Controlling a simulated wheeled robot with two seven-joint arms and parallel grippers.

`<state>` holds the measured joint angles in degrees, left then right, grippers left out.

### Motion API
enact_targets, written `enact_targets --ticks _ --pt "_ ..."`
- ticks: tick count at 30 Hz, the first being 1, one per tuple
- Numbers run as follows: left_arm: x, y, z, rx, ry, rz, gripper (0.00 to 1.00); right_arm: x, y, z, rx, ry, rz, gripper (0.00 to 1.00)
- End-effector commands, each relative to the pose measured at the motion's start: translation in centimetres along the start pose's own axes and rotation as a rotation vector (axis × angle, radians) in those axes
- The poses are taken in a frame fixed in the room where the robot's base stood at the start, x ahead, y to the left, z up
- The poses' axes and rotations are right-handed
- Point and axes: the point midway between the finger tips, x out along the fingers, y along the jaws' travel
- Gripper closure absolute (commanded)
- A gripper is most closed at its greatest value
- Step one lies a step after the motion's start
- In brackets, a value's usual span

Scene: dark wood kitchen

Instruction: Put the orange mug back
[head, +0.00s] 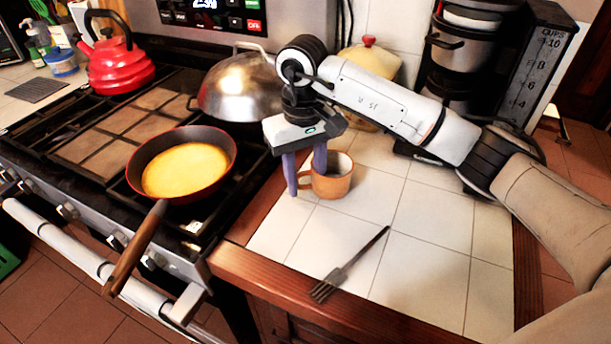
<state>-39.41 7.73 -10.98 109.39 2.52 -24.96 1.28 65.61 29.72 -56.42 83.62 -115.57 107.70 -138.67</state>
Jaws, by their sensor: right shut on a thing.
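The orange mug (334,183) stands upright on the white tiled counter (424,236), near the stove side. My right gripper (305,184) points down at the mug, with one purple finger outside its left side and handle and the other at its rim. It is shut on the mug, and the fingers hide part of its left side. I cannot tell whether the mug's base touches the tiles. My left gripper is not in view.
A fork (348,266) lies on the tiles in front of the mug. On the stove left are a pan with yellow food (186,170), its handle sticking out frontward, a domed metal lid (240,90) and a red kettle (118,66). Stacked pots (462,50) stand behind. Tiles right of the mug are clear.

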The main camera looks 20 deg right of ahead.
Motion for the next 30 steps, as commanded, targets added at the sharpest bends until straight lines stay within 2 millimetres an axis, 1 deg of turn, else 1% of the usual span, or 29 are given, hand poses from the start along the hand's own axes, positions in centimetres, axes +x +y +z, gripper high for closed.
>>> enact_targets --ticks 2,3,6,14,18,20,23,30 --pt "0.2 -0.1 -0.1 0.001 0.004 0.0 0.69 0.2 0.0 0.0 0.0 0.001 0.001 1.0" --pt "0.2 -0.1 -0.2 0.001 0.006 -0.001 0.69 0.2 0.0 0.0 0.0 0.0 0.001 0.61" --pt "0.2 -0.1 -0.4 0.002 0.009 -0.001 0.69 0.2 0.0 0.0 0.0 -0.001 0.001 0.46" --pt "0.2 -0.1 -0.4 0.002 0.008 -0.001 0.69 0.1 0.0 0.0 0.0 -0.001 0.001 0.46" --pt "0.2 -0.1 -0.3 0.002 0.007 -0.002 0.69 -0.6 0.0 -0.1 0.0 0.002 0.001 0.46" --pt "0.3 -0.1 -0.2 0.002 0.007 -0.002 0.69 -1.4 0.0 -0.1 0.0 0.003 0.001 0.46" --pt "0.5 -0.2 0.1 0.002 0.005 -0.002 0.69 -3.3 0.0 -0.1 -0.001 0.004 0.001 0.46" --pt "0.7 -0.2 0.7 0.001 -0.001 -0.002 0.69 -8.7 0.0 -0.1 0.001 0.004 0.001 0.46"
